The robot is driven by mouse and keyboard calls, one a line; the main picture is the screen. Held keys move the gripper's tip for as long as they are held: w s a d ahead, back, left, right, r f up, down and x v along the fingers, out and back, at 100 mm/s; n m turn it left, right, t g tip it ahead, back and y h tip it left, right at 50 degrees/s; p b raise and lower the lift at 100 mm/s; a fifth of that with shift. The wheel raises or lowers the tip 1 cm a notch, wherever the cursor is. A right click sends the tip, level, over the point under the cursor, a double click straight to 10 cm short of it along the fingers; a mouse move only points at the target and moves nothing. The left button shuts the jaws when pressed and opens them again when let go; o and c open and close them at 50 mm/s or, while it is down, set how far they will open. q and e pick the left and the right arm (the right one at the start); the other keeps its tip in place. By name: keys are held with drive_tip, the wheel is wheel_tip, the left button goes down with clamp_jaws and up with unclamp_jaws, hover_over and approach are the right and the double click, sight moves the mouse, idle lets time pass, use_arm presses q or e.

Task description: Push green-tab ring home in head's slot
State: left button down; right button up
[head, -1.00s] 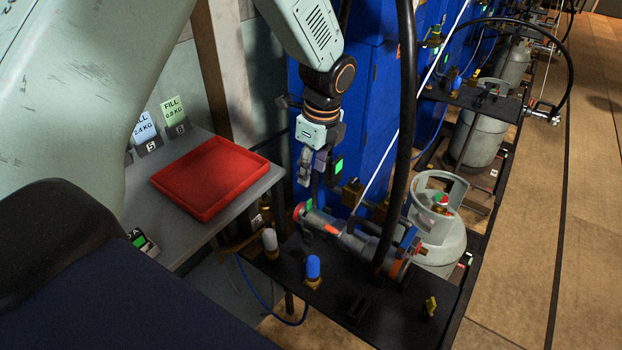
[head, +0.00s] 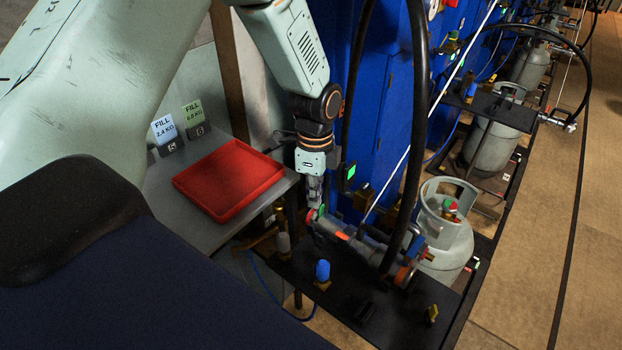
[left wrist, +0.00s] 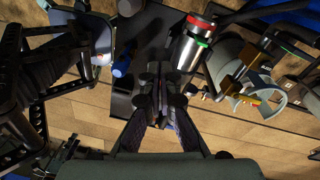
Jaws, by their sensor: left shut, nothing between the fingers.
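The filling head (head: 347,236) is a grey metal cylinder lying along the black bench. At its near-left end is a ring with a green tab (head: 321,211) and a red-orange end face. In the left wrist view the head's silver body (left wrist: 186,54) shows at upper right, with its red end (left wrist: 201,21) and green tab (left wrist: 197,41). My left gripper (head: 313,196) points down at that end, shut and empty. Its fingertips (left wrist: 160,78) appear left of the cylinder in the wrist view, with a gap. Contact is not visible. The slot cannot be made out.
A black hose (head: 415,130) arches down over the head. A blue-capped fitting (head: 322,271) and a pale-capped fitting (head: 283,243) stand nearby. A red tray (head: 228,181) is at left. A grey gas cylinder (head: 447,237) stands behind at right. Blue cabinets (head: 385,110) rise behind.

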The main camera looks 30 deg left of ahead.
sight(320, 210)
wheel_tip(320, 210, up, 4)
drive_tip(key=p, duration=0.3)
use_arm(q)
drive_tip(key=w+f+n+t+b, duration=0.1)
drive_tip(key=f+n+b, duration=0.1)
drive_tip(key=n, duration=0.6)
drive_tip(key=w+a+f+n+t+b, duration=0.1)
drive_tip(key=f+n+t+b, duration=0.1)
drive_tip(key=n, duration=0.6)
drive_tip(key=w+f+n+t+b, duration=0.1)
drive_tip(key=f+n+t, duration=0.1)
drive_tip(key=n, duration=0.6)
drive_tip(key=shift+w+a+f+b, duration=0.3)
drive_tip(key=shift+a+f+b, duration=0.05)
drive_tip(key=shift+a+b, duration=0.05)
use_arm(e)
wheel_tip(320, 210, down, 6)
use_arm(q)
drive_tip(key=shift+w+f+b, duration=0.1)
drive_tip(key=shift+f+b, duration=0.2)
use_arm(e)
drive_tip(key=shift+f, duration=0.25)
use_arm(q)
drive_tip(key=shift+f, duration=0.2)
use_arm(e)
drive_tip(key=shift+s+f, duration=0.1)
drive_tip(key=shift+f, duration=0.15)
